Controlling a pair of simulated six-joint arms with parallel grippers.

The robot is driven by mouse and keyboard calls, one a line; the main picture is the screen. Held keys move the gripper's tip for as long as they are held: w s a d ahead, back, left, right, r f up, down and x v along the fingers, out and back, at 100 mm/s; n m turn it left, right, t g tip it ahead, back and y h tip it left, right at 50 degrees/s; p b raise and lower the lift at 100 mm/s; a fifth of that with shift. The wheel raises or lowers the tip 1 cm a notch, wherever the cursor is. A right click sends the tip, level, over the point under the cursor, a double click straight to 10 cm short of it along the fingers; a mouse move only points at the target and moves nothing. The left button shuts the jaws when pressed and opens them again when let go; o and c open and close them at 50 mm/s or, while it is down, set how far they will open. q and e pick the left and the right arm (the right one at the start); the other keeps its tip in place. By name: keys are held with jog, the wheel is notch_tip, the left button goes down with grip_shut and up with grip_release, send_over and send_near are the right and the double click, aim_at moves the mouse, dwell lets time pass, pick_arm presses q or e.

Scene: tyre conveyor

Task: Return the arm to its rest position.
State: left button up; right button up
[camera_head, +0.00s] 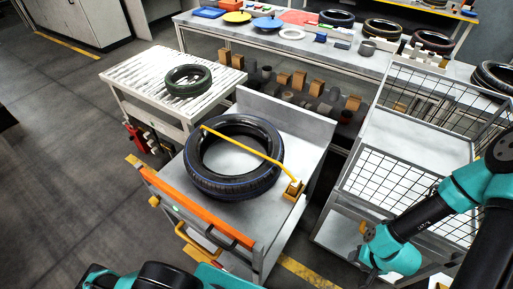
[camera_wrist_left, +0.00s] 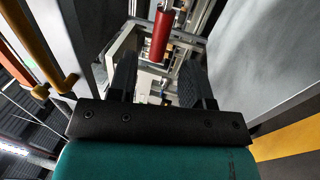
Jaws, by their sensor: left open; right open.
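My right arm comes in from the right edge in the head view, with its gripper (camera_head: 368,243) low in front of the wire cart; the fingers are small there and hold nothing that I can see. My left arm shows only as teal and black links along the bottom edge of the head view, with its gripper out of sight there. In the left wrist view my left gripper (camera_wrist_left: 157,75) has its two black fingers apart with nothing held between them. A large black tyre (camera_head: 232,157) with a blue line lies flat on the grey workstation, apart from both arms.
A yellow bar (camera_head: 245,147) crosses above the tyre. An orange rail (camera_head: 197,207) lines the workstation's front. A roller table (camera_head: 142,84) carries a smaller green-black tyre (camera_head: 187,80). A wire cart (camera_head: 398,187) stands close to my right arm. A red cylinder (camera_wrist_left: 162,36) shows beyond my left fingers.

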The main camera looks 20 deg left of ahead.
pick_arm(q)
jog(key=shift+w+r, duration=0.1)
jog(key=shift+w, duration=0.3)
jog(key=shift+s, duration=0.1)
